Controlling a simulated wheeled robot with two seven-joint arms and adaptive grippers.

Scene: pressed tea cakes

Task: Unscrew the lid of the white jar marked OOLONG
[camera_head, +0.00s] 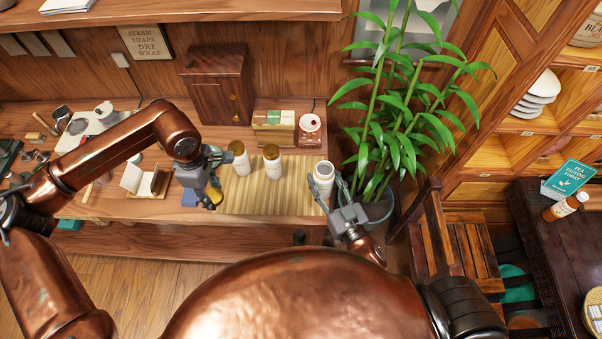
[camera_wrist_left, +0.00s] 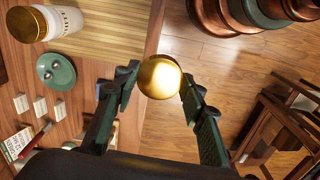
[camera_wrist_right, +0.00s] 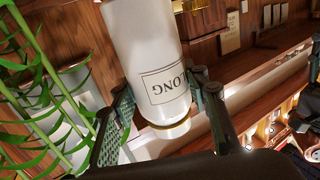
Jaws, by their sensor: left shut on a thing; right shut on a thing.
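The white jar (camera_head: 323,182) stands at the right end of the bamboo mat in the head view, its mouth open and no lid on it. In the right wrist view the jar (camera_wrist_right: 145,50) shows part of its label, reading "LONG". My right gripper (camera_head: 337,192) is shut on this jar, one finger at each side. A gold lid (camera_wrist_left: 159,77) is held between the fingertips of my left gripper (camera_wrist_left: 158,88). In the head view the lid (camera_head: 214,196) is left of the jar, near the table's front edge.
Two other white jars with gold lids, one left (camera_head: 240,163) and one right (camera_head: 272,165), stand on the bamboo mat (camera_head: 295,195). A leafy plant (camera_head: 400,120) rises close to the right. A wooden cabinet (camera_head: 215,88) stands behind. The mat between the jars is clear.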

